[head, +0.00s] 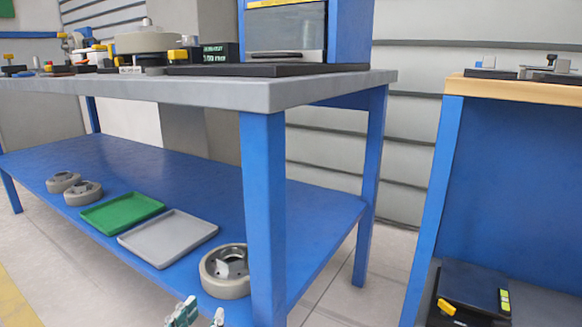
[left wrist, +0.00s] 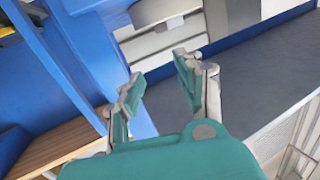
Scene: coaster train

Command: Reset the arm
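My left gripper (head: 200,316) shows at the bottom edge of the head view, in front of the blue workbench. Only its green and grey fingertips are in frame there. In the left wrist view the same gripper (left wrist: 159,73) has its two fingers spread apart, with nothing between them. A grey surface, a blue panel and blue posts lie beyond the fingers in that view. My right gripper is in neither view.
The blue lower shelf (head: 200,178) holds a green tray (head: 122,213), a grey tray (head: 167,237) and round grey parts (head: 226,271). A blue bench leg (head: 263,220) stands close to the left gripper. A wood-topped blue bench (head: 520,92) stands at right, with floor between.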

